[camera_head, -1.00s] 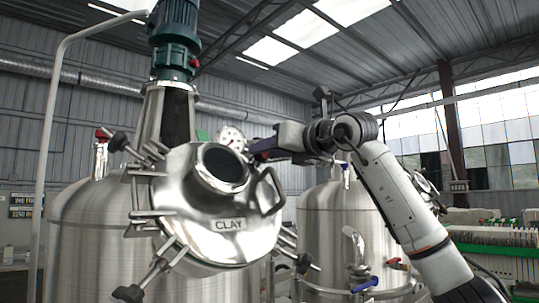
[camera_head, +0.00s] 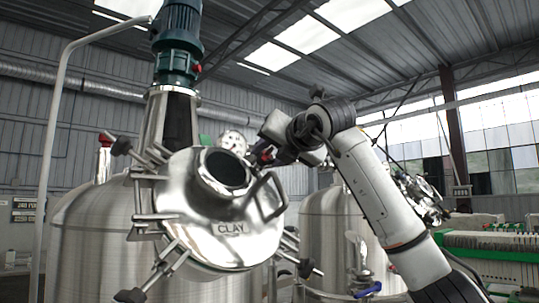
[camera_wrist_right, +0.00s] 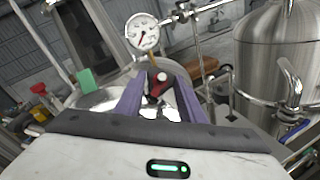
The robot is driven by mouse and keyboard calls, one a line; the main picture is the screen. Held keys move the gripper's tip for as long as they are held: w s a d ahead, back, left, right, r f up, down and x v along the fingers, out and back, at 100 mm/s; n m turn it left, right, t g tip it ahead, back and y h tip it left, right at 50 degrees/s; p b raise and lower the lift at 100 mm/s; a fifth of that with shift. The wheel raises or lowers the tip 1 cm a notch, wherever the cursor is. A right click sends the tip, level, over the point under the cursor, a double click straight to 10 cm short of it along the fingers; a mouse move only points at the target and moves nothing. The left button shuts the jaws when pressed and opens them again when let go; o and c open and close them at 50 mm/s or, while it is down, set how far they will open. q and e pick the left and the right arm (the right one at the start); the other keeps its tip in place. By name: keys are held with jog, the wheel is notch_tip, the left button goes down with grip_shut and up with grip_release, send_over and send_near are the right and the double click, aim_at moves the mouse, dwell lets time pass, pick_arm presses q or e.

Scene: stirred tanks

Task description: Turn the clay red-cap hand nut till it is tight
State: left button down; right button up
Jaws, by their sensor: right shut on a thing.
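The CLAY tank's round steel hatch lid (camera_head: 190,235) is down, with the CLAY label on its front. The red-cap hand nut (camera_wrist_right: 161,78) shows as a dark knob with red on it in the right wrist view, between the purple fingers. My right gripper (camera_wrist_right: 156,88) is shut on this nut. In the head view my right gripper (camera_head: 264,154) is at the upper right of the lid, and a bit of red (camera_head: 265,157) shows at its fingers. The nut's thread and seat are hidden. My left gripper is not in view.
Other hand nuts with black knobs (camera_head: 121,145) stick out around the lid. A pressure gauge (camera_wrist_right: 142,33) stands just beyond the gripper. A second steel tank (camera_head: 325,222) with pipes and a blue-handled valve (camera_head: 368,290) is at the right.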

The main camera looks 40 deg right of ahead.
jog(key=o, duration=1)
jog(key=shift+o, duration=0.2)
jog(key=shift+s, duration=0.1)
jog(key=b+v, duration=0.3)
jog(key=v, duration=0.7)
